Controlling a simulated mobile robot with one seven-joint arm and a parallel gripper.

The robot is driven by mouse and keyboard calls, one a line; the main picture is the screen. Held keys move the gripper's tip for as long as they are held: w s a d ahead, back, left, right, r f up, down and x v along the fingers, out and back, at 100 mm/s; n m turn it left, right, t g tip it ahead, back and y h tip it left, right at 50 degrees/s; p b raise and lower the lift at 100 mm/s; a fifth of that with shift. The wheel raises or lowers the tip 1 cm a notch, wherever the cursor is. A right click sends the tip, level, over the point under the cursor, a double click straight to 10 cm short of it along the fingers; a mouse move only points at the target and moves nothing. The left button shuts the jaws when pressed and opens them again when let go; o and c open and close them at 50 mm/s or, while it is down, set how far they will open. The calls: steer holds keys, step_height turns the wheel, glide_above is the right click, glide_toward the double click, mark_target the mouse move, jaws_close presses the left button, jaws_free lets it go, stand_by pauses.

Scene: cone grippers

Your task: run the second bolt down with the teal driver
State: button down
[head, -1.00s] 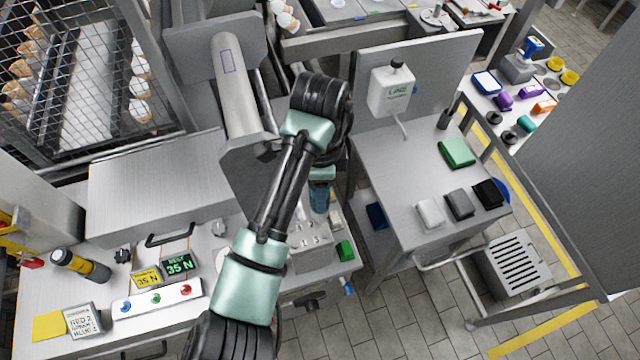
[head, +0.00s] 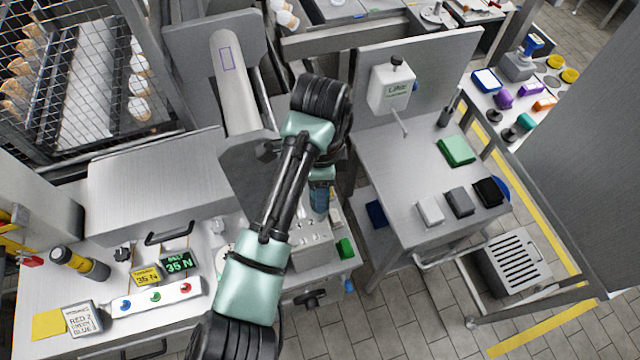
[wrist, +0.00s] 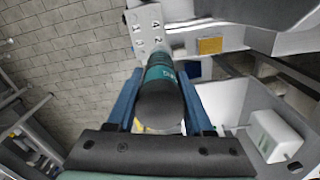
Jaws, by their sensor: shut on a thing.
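My gripper (wrist: 161,82) is shut on the teal driver (wrist: 160,97). In the wrist view its two blue fingers flank the driver's dark body, whose rounded end faces the camera and which has a teal band. In the head view the driver (head: 319,197) hangs below my wrist, partly hidden by my arm, beside a grey block with numbered marks (head: 312,240). The numbered face (wrist: 147,30) also shows at the top of the wrist view.
A green block (head: 345,248) sits just right of the numbered block. A separate grey table (head: 410,185) stands to the right, with a floor gap between.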

steer(key=shift+f, duration=0.5)
steer(key=shift+s+f+b, duration=0.15)
steer(key=shift+f+b, duration=0.1)
steer(key=shift+b, duration=0.05)
stand_by(1.4)
steer(key=shift+w+r+p, duration=0.2)
steer(key=shift+r+p, duration=0.25)
steer(key=shift+r, duration=0.05)
stand_by(0.5)
steer(key=shift+r+p, duration=3)
steer(key=shift+r, duration=0.05)
steer(key=shift+f, duration=0.1)
